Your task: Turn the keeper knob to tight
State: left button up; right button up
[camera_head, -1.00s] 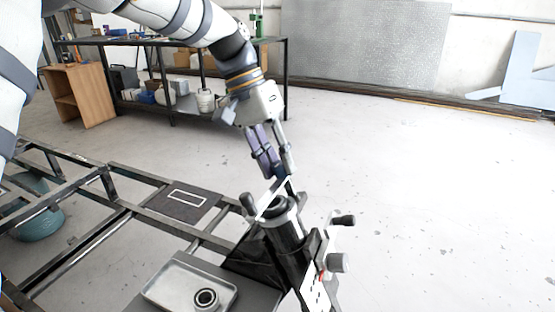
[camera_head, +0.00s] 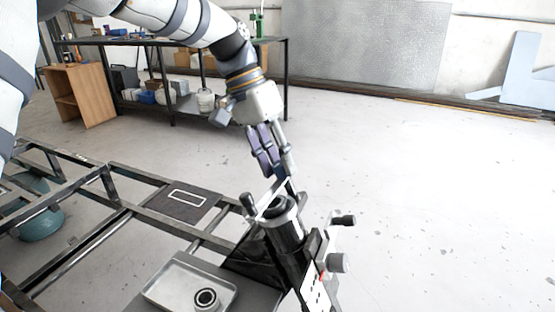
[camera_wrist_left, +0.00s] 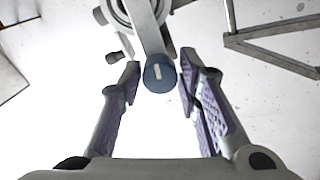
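A black upright cylinder (camera_head: 287,236) stands in the fixture, with a pale metal bar (camera_head: 270,198) across its top. I cannot tell for sure that this is the keeper knob. My left gripper (camera_head: 281,172) is at the bar's far end. In the wrist view its fingers (camera_wrist_left: 159,68) are apart around the blue knob, with a gap at the left finger; contact at the right finger is unclear. My right gripper is not in view.
A dark handle (camera_head: 343,220) and a grey knob (camera_head: 338,263) stick out to the fixture's right. A metal tray (camera_head: 165,292) with a black ring (camera_head: 206,299) lies in front. A dark frame (camera_head: 120,214) spreads left. The floor on the right is clear.

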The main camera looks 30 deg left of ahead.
pick_arm(q)
jog(key=shift+o, duration=0.5)
jog(key=v, duration=1.2)
